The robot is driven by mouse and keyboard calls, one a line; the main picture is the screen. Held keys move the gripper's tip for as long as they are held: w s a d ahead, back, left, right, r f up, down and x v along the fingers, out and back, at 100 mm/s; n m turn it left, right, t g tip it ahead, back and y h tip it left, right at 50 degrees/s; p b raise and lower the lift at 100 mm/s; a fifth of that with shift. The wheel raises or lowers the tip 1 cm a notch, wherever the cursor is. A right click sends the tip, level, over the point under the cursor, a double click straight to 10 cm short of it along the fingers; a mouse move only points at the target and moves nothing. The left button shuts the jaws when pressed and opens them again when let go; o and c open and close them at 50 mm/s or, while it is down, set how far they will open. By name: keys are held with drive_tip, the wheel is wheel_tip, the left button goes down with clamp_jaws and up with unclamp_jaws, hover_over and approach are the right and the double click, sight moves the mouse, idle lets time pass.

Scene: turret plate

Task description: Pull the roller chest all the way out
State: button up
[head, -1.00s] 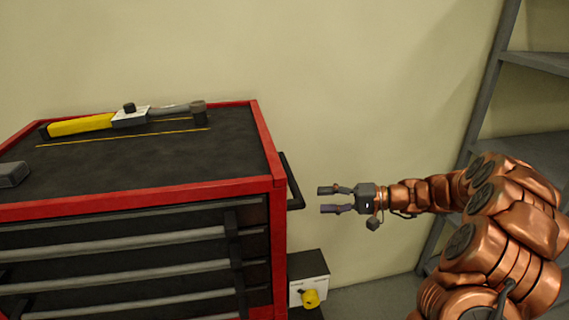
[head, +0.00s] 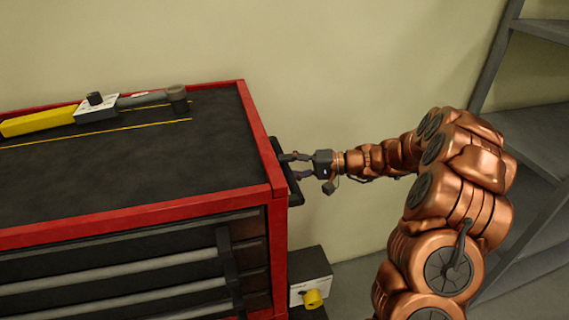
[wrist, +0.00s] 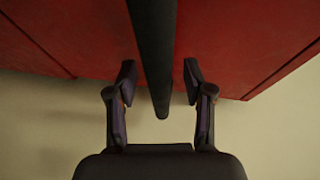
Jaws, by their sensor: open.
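The roller chest (head: 272,230) is red with dark drawers and a black top, at the left of the head view. A black side handle (head: 282,165) stands out from its right side. My gripper (head: 287,166) is at this handle with its fingers open. In the wrist view, the dark handle bar (wrist: 154,50) runs between the two spread fingers of my gripper (wrist: 158,85), with a gap on both sides. The red side panel (wrist: 225,40) of the chest lies behind the fingers.
A yellow-handled tool (head: 40,121) lies on the chest top. A grey box with a yellow knob (head: 312,298) is at the chest's lower right. Grey shelving (head: 535,110) stands at the right. A plain wall (head: 340,70) is behind.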

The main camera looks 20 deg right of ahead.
drive_tip(key=shift+w+a+f, duration=0.1)
drive_tip(key=shift+w+a, duration=0.1)
drive_tip(key=shift+a, duration=0.3)
clamp_jaws()
idle(0.4)
